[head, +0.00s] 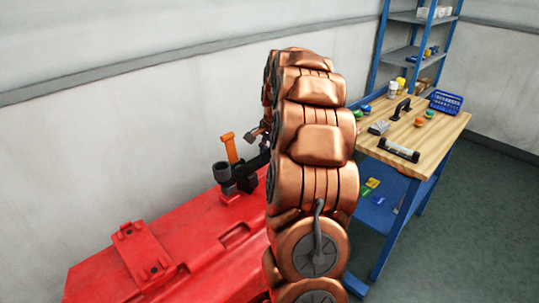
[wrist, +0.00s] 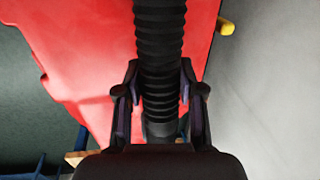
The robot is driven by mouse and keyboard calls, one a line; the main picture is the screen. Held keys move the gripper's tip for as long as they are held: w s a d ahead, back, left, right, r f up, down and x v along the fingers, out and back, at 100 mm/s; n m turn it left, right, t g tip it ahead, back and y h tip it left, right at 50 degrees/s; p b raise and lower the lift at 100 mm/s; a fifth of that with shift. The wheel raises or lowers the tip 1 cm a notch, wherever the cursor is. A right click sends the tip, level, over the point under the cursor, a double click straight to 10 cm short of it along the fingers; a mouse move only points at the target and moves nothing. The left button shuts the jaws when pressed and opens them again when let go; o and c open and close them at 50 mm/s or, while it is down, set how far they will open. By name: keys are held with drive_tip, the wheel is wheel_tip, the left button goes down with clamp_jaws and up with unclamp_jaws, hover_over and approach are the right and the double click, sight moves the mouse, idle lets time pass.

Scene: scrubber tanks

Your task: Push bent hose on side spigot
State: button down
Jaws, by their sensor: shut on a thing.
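A black ribbed hose (wrist: 160,45) runs up the middle of the wrist view. My gripper (wrist: 159,85) is shut on it, with one finger on each side. The hose's smoother lower end (wrist: 160,130) shows between the fingers. In the head view, my arm hides most of the gripper and the hose. The red tank (head: 205,250) stands left of my arm, and its red wall (wrist: 80,50) lies behind the hose in the wrist view. A dark round fitting (head: 222,171) sits on top of the tank. I cannot make out the side spigot or whether the hose touches it.
An orange upright handle (head: 230,147) stands beside the dark fitting. A yellow peg (wrist: 227,27) shows at the tank's edge in the wrist view. A wooden-topped workbench (head: 440,135) with small items and a blue shelf rack (head: 405,55) stand at the right. Floor is clear at lower right.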

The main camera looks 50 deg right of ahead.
drive_tip(key=shift+f+b, duration=0.35)
drive_tip(key=shift+f, duration=0.2)
idle(0.4)
drive_tip(key=shift+r, duration=0.1)
idle(0.8)
drive_tip(key=shift+c, duration=0.8)
unclamp_jaws()
drive_tip(key=shift+r, duration=0.15)
drive_tip(key=shift+s+r, duration=0.2)
drive_tip(key=shift+r, duration=0.85)
drive_tip(key=shift+s+r, duration=0.15)
drive_tip(key=shift+r, duration=0.9)
drive_tip(key=shift+r, duration=0.1)
drive_tip(key=shift+r+p, duration=0.75)
drive_tip(key=shift+r, duration=1.65)
